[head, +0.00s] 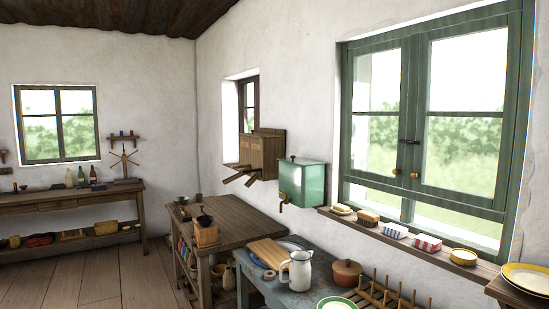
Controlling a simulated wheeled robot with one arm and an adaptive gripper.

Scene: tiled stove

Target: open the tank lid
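A green tank (302,184) hangs on the white wall, right of the middle in the head view. Its lid (306,162) lies flat on top and looks closed. A small dark knob (292,157) stands up near the lid's left end. A brass-coloured tap (283,205) sticks out low on the tank's left side. My gripper is not in the head view.
A wooden box with handles (262,155) is mounted left of the tank. Below stand a wooden table (235,225) and a blue table with a white jug (299,270) and a lidded pot (347,273). A sill with dishes (415,243) runs right. The floor (95,275) at left is clear.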

